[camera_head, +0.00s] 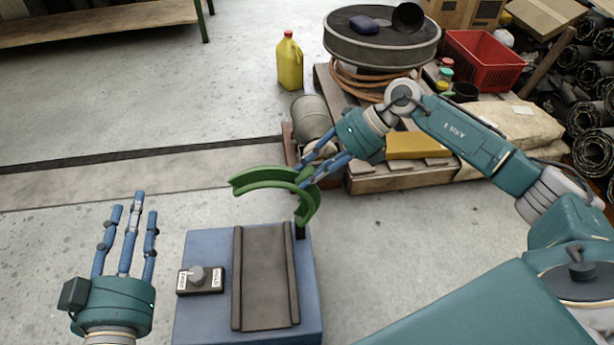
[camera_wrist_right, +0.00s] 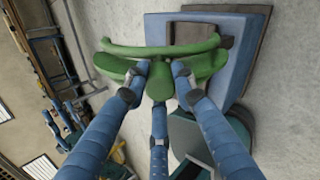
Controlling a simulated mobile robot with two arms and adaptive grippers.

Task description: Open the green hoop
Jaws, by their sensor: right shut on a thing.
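The green hoop (camera_head: 270,179) is a curved, channel-shaped band above the far right part of a blue stand (camera_head: 308,290). It is raised clear of the dark grey trough (camera_head: 264,275) on the stand's top, and its right end curves down to the far right corner. My right gripper (camera_head: 312,172) is shut on the hoop's right side. In the right wrist view its blue fingers close around the green hoop (camera_wrist_right: 195,66). My left gripper (camera_head: 130,225) is left of the stand with its fingers spread and empty.
A small box with a grey knob (camera_head: 197,279) sits on the stand's left side. A pallet (camera_head: 372,182) behind carries a metal drum, a yellow box and a sack. A yellow jug (camera_head: 290,64) stands on the floor, with a red crate (camera_head: 482,60) further right. Floor left is clear.

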